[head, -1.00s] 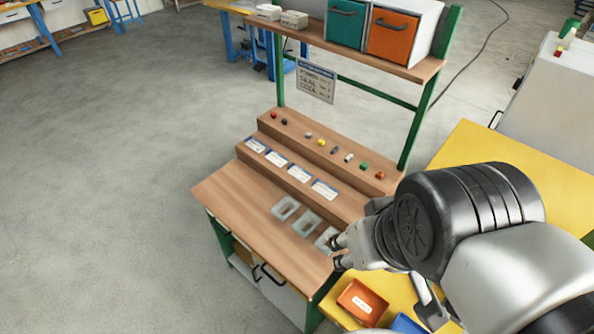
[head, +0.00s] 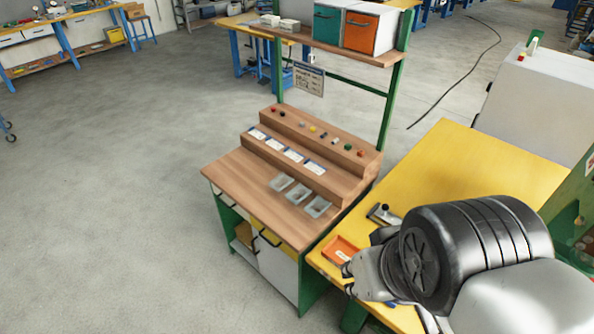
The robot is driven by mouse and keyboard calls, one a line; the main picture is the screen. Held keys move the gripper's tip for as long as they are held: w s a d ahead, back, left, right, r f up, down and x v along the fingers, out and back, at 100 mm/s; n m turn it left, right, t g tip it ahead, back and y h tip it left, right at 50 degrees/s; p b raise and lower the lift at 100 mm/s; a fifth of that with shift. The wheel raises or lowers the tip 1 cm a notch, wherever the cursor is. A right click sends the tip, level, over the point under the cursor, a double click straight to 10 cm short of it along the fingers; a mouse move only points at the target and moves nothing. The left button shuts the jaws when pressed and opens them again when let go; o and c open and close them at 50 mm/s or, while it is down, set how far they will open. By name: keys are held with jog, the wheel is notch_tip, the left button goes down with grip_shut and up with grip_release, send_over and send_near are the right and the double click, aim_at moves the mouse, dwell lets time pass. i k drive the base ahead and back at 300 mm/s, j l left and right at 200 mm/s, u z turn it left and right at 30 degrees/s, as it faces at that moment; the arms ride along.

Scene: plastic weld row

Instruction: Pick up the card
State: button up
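Several white cards with blue edges lie in a row on the lower step of the wooden bench; one card (head: 293,155) is near the middle of the row. A printed sign card (head: 309,79) hangs from the bench frame above them. I cannot tell which card the task means. My gripper (head: 347,277) is at the lower right, beside the orange bin and well away from the cards. Its two fingertips look apart, with nothing seen between them. My arm hides part of the yellow table.
Clear trays (head: 299,194) stand on the bench top (head: 246,185). Small coloured parts line the upper step (head: 330,143). An orange bin (head: 341,247) sits on the yellow table (head: 440,180) to the right. The grey floor (head: 110,180) at left is clear.

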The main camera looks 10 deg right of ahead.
aim_at(296, 157)
jog(key=k+z, duration=0.1)
jog(key=z, duration=0.3)
jog(key=k+z, duration=0.1)
jog(key=z, duration=0.25)
jog(key=k+l+z, duration=0.1)
jog(key=z, duration=0.3)
jog(key=l+z, duration=0.1)
jog(key=z, duration=0.3)
jog(key=j+z, duration=0.45)
jog(key=j, duration=0.55)
jog(key=k+j+z, duration=0.1)
jog(key=j+z, duration=0.35)
jog(key=j, duration=0.6)
jog(key=k+j, duration=0.1)
jog(key=j, duration=1.45)
jog(key=k+j, duration=0.15)
jog(key=j, duration=0.65)
jog(key=k+j, duration=0.1)
jog(key=j, duration=0.7)
